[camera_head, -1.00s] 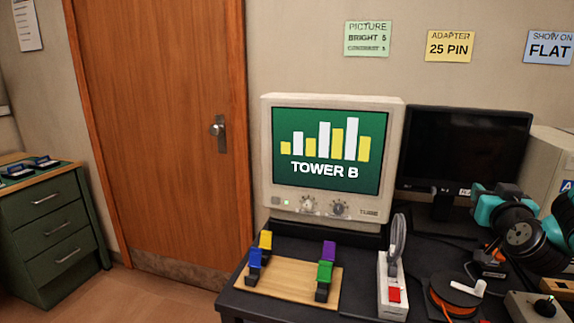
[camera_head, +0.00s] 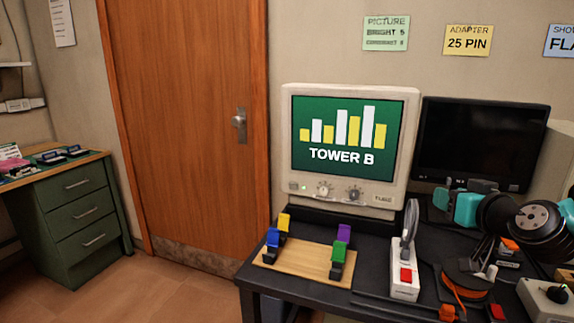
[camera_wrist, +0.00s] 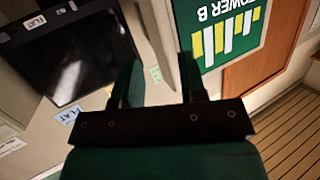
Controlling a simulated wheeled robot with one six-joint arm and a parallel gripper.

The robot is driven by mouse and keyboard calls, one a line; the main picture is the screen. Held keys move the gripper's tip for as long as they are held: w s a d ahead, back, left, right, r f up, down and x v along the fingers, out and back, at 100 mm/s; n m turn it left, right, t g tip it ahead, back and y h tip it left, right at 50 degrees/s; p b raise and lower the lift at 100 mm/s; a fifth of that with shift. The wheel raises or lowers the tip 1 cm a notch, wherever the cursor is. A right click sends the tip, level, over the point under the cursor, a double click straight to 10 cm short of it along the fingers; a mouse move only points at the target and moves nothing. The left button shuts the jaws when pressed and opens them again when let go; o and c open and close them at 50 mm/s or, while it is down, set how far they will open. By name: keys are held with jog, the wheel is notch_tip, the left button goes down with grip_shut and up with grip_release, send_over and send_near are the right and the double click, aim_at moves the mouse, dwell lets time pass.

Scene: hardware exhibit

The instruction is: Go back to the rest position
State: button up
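My gripper (camera_wrist: 159,80) shows in the wrist view as two dark green fingers, apart, with nothing between them. In the head view my arm's black and teal links reach in from the right edge, above the right side of the black desk (camera_head: 370,280). The gripper end (camera_head: 455,205) is in front of the dark flat monitor (camera_head: 480,140) and clear of the desk top. The wrist view looks tilted and upside down toward the same flat monitor (camera_wrist: 75,55) and the lit "TOWER B" screen (camera_wrist: 225,35).
A cream CRT monitor (camera_head: 400,165) stands on the desk. In front are a wooden board (camera_head: 300,262) with coloured clips, a white switch box (camera_head: 405,283), an orange cable spool (camera_head: 465,280) and a knob box (camera_head: 548,300). Floor (camera_head: 175,295) is free at left.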

jog(key=s+a+f+n+g+y+b, duration=0.25)
jog(key=s+a+g, duration=0.2)
jog(key=a, duration=0.35)
jog(key=s+a+f+n+g+y+b, duration=0.2)
jog(key=s+a+g+y, duration=0.1)
jog(key=s+a, duration=0.4)
jog(key=s+a+f+n+g+h+b, duration=0.1)
jog(key=s+a+f+g, duration=0.1)
jog(key=s+g, duration=0.35)
jog(key=s+a+f+n+g+h+b, duration=0.1)
jog(key=s+a+f+g+h+b, duration=0.1)
jog(key=s, duration=0.7)
notch_tip(320, 180, up, 14)
jog(key=s+p, duration=0.1)
jog(key=p, duration=1.3)
jog(key=shift+s+d+r+p, duration=0.15)
jog(key=shift+s+d+p, duration=0.1)
jog(key=shift+d+p, duration=0.05)
jog(key=shift+d, duration=0.1)
